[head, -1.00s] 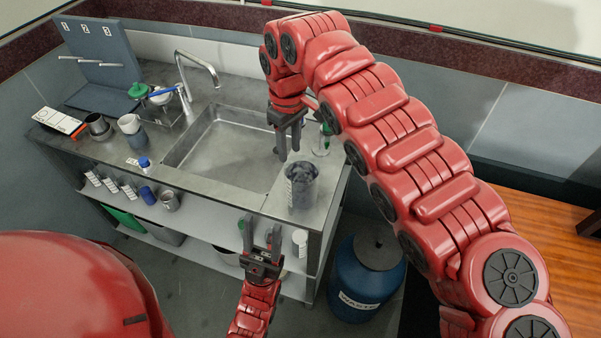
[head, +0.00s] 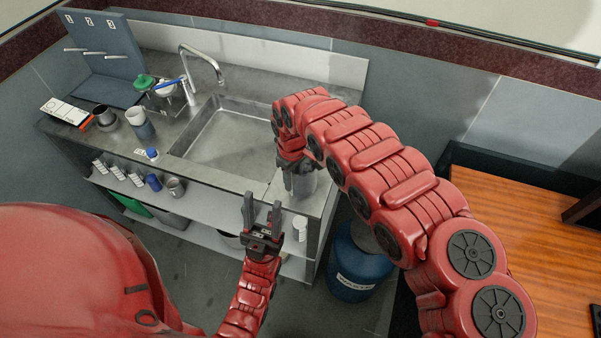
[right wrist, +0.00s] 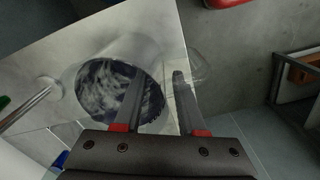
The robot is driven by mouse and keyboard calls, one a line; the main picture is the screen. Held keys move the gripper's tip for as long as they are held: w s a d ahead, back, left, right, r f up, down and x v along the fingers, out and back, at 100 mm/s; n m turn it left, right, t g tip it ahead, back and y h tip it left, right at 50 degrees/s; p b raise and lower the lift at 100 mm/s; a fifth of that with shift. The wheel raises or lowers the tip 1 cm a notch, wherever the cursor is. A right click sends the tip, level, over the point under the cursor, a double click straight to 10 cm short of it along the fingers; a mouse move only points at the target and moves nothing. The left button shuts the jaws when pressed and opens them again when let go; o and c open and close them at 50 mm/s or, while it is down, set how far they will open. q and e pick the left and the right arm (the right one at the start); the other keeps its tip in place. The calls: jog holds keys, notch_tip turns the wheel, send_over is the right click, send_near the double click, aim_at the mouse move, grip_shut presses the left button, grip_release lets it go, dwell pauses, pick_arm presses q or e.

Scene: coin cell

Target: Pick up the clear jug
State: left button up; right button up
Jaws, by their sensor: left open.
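The clear jug (head: 308,196) stands on the counter to the right of the sink, mostly hidden by my right gripper in the head view. In the right wrist view the jug (right wrist: 88,68) shows its open mouth with a dark, mottled inside. My right gripper (head: 300,190) points down at it. Its fingers (right wrist: 158,88) are apart, one across the jug's mouth and one to the right of the rim. I cannot tell whether they touch the wall. My left gripper (head: 262,213) is open and empty, in front of the counter's front edge.
The steel sink (head: 225,145) with its tap (head: 203,58) lies left of the jug. A blue waste drum (head: 357,265) stands on the floor below right. Cups, bottles and a peg rack (head: 98,50) fill the counter's left side.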

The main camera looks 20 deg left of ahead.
jog(key=shift+f, duration=1.05)
jog(key=shift+c, duration=0.3)
grip_shut()
dwell(0.4)
